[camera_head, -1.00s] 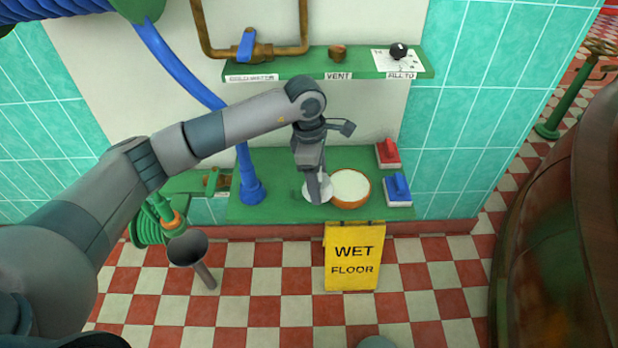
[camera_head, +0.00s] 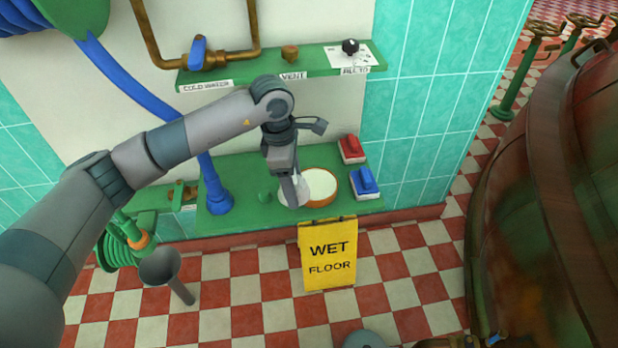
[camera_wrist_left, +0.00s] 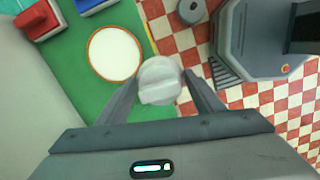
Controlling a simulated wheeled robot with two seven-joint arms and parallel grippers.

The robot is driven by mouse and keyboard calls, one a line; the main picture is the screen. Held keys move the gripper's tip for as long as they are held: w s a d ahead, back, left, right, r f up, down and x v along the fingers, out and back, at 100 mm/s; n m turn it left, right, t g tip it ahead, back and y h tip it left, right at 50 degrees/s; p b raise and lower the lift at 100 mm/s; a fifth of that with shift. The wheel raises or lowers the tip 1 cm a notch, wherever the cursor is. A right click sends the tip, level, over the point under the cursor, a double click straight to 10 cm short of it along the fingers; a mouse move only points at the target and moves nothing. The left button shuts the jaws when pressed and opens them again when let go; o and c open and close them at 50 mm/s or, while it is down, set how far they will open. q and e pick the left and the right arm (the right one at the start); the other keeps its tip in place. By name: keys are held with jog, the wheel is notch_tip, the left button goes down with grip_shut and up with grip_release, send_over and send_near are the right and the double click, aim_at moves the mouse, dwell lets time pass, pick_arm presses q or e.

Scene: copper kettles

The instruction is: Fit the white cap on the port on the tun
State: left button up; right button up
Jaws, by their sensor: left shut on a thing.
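The white cap (camera_wrist_left: 159,80) sits between the two fingers of my left gripper (camera_wrist_left: 163,88) in the left wrist view. It is round with a raised bar across its face. In the head view my left gripper (camera_head: 290,200) points down over the green bench, shut on the cap (camera_head: 302,190), which it partly hides, left of a round bowl. I cannot tell whether the cap touches the bench. A large copper vessel (camera_head: 550,190), likely the tun, stands at the right; I cannot make out its port. My right gripper is not in view.
The bowl with white contents (camera_head: 320,184), a red brush (camera_head: 351,149) and a blue brush (camera_head: 364,183) are on the bench (camera_head: 235,170). A yellow wet-floor sign (camera_head: 328,255) stands in front. A grey funnel (camera_head: 160,265) is at left. Checkered floor lies open toward the vessel.

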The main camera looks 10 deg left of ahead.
pick_arm(q)
jog(key=shift+a+r+m, duration=0.35)
jog(key=shift+r+m, duration=0.05)
jog(key=shift+m, duration=0.1)
jog(key=s+a+r+m+g+y, duration=0.1)
jog(key=s+a+r+m, duration=0.3)
jog(key=a+r+m, duration=0.6)
jog(key=m, duration=0.7)
jog(key=shift+s+a+m, duration=0.2)
jog(key=shift+s+m, duration=0.15)
jog(key=shift+m, duration=0.05)
jog(key=shift+f, duration=0.1)
